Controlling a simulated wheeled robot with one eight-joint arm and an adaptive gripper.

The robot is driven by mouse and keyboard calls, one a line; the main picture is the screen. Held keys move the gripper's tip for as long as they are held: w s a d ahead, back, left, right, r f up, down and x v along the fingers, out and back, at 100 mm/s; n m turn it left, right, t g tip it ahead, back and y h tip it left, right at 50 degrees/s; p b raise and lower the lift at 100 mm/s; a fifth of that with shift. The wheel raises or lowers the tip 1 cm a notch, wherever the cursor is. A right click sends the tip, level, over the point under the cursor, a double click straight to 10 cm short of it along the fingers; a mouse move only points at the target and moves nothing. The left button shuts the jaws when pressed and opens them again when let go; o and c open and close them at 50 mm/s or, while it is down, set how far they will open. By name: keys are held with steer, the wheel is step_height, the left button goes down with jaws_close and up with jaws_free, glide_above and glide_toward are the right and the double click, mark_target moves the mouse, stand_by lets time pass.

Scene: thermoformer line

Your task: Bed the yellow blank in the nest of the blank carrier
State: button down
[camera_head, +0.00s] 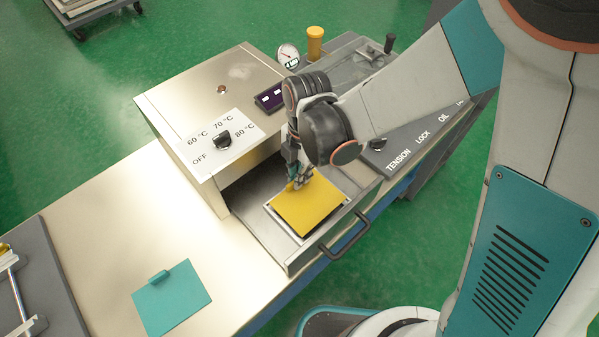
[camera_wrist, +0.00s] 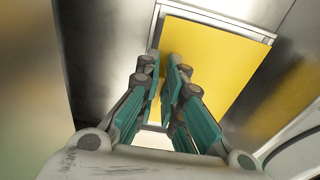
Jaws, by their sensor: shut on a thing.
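The yellow blank (camera_head: 308,207) lies over the blank carrier (camera_head: 346,204), a light frame in the pulled-out drawer. My gripper (camera_head: 298,183) reaches down at the blank's back edge and is shut on its yellow tab. In the wrist view the fingers (camera_wrist: 165,78) stand close together over the blank (camera_wrist: 215,65). The carrier's pale rim (camera_wrist: 225,22) shows along the blank's far edge there. A dark strip shows beside the blank's front left edge in the head view. I cannot tell whether the blank is fully seated or slightly raised. The nest is mostly hidden under the blank.
The drawer's black handle (camera_head: 345,236) is at the front. The heater housing (camera_head: 213,95), with a temperature dial (camera_head: 222,139), stands behind and left. A teal plate (camera_head: 172,299) with a tab lies on the bench. The labelled control panel (camera_head: 425,135) is to the right.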

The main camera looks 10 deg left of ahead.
steer(key=shift+f+b, duration=0.9)
steer(key=shift+f, duration=0.15)
steer(key=c, duration=1.7)
jaws_free()
steer(key=shift+o, duration=0.2)
steer(key=shift+r, duration=0.1)
steer(key=shift+w+d+r, duration=0.1)
steer(key=shift+r, duration=1.75)
steer(key=shift+w+d+r, duration=0.1)
steer(key=shift+r, duration=1.75)
